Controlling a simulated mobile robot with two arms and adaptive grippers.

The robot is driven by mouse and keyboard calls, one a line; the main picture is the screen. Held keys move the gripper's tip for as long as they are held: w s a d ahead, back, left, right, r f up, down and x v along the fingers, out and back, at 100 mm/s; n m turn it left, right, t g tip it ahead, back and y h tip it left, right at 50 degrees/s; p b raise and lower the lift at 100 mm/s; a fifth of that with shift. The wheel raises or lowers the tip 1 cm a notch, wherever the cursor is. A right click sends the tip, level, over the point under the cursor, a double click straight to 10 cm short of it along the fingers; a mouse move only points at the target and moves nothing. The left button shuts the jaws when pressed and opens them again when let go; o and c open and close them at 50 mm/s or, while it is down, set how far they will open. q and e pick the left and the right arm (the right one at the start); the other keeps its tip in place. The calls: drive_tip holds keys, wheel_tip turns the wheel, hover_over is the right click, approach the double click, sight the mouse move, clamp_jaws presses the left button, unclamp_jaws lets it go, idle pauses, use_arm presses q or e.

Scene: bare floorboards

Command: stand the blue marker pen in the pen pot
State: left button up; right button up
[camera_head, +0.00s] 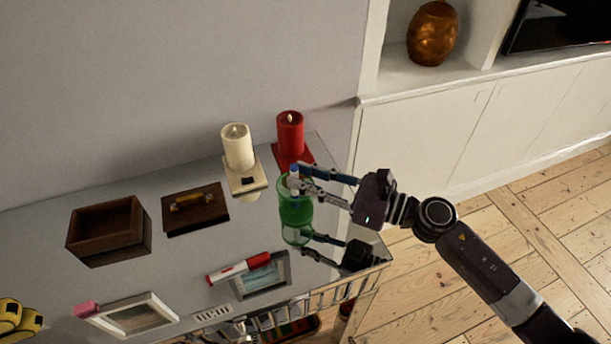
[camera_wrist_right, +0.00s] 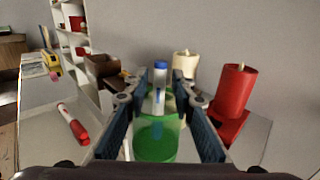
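The blue marker pen (camera_head: 294,178), white with a blue cap, stands upright in the green see-through pen pot (camera_head: 296,212) near the right end of the glossy table. In the right wrist view the marker pen (camera_wrist_right: 160,85) rises from the pot (camera_wrist_right: 157,143), and its lower part shows dimly through the green wall. My right gripper (camera_head: 299,177) is at the pot's top with a finger on each side of the pen. In the wrist view its fingers (camera_wrist_right: 160,88) are apart, with gaps beside the pen. My left gripper is not in view.
A red candle (camera_head: 290,134) and a cream candle (camera_head: 238,147) stand behind the pot. A wooden box (camera_head: 108,231) and a brown handled block (camera_head: 195,209) are left. A red-and-white marker (camera_head: 238,268) and picture frames (camera_head: 132,316) lie along the front.

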drive_tip(key=shift+o, duration=0.5)
drive_tip(key=shift+s+d+f, duration=0.1)
drive_tip(key=shift+d, duration=0.15)
drive_tip(key=v, duration=1.1)
drive_tip(key=shift+d, duration=0.25)
